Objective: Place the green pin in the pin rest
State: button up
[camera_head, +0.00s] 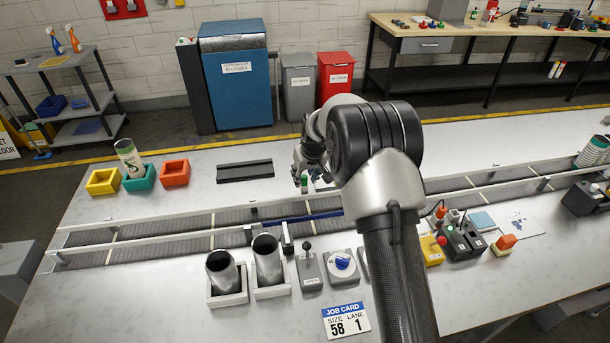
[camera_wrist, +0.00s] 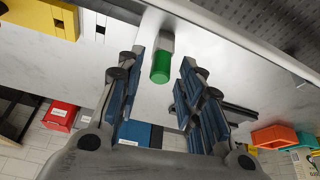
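The green pin (camera_head: 304,183) stands by the far rail of the conveyor, just below my gripper (camera_head: 311,163). In the wrist view the green pin (camera_wrist: 160,68) shows a green cylinder with a grey part behind it, beside a pale rail bracket. My gripper (camera_wrist: 155,95) is open, with one finger on each side of the pin and gaps between. No contact shows. I cannot tell which thing is the pin rest; a black grooved block (camera_head: 245,171) lies on the table left of my gripper.
Yellow (camera_head: 103,181), teal (camera_head: 140,178) and orange (camera_head: 175,173) boxes stand at the left; a can is in the teal one. Two metal cups (camera_head: 268,262) stand in front of the conveyor (camera_head: 180,232). A yellow block (camera_wrist: 40,18) is near in the wrist view.

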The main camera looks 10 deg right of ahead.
jog(key=shift+r, duration=0.15)
jog(key=shift+r, duration=0.3)
jog(key=s+a+f+p+v, duration=0.1)
jog(key=s+v, duration=0.1)
jog(key=v, duration=1)
jog(key=s+f+p+v, duration=0.1)
jog(key=s+p+v, duration=0.15)
jog(key=v, duration=0.95)
jog(key=s+r+m, duration=0.1)
jog(key=s+r, duration=0.1)
jog(key=s, duration=3.1)
jog(key=shift+r+m+h+b, duration=0.3)
jog(key=shift+r+m+b, duration=0.1)
jog(key=shift+w+a, duration=0.1)
jog(key=shift+a, duration=0.05)
jog(key=shift+c, duration=0.4)
